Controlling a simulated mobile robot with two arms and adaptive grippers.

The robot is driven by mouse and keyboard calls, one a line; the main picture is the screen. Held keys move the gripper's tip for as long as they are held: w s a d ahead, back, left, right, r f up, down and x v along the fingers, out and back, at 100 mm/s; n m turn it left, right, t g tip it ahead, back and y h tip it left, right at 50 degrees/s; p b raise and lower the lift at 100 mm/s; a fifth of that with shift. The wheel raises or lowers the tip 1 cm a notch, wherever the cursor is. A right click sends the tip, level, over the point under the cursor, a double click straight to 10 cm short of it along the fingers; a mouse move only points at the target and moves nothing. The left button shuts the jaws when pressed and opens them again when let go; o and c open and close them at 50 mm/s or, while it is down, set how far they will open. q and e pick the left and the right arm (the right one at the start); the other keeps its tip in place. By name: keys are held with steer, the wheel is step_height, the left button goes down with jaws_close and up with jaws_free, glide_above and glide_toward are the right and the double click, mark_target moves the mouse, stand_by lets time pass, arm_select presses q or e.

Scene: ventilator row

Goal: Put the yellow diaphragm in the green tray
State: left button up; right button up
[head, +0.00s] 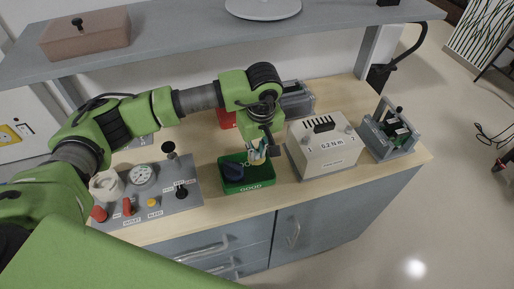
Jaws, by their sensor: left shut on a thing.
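The green tray (246,187), marked "GOOD", sits on the wooden bench near its front edge. A dark blue round part (232,171) lies in its left side. My left gripper (257,154) points down over the back right part of the tray. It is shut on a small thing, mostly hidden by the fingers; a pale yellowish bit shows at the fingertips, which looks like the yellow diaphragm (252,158). I cannot tell whether it touches the tray. My right gripper is not in view.
A grey panel (183,205) with a gauge and knobs stands left of the tray. A beige box marked "0.2 N m" (325,157) stands close on the right, a grey fixture (388,137) beyond it. A red bin (226,119) is behind my arm. A shelf (190,37) hangs above.

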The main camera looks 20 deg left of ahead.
arm_select(q)
steer(key=shift+f, duration=0.45)
steer(key=shift+f+b, duration=0.6)
steer(key=shift+b, duration=0.3)
steer(key=o, duration=0.8)
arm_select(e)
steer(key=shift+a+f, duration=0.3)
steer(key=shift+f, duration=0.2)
arm_select(q)
steer(key=shift+r, duration=0.1)
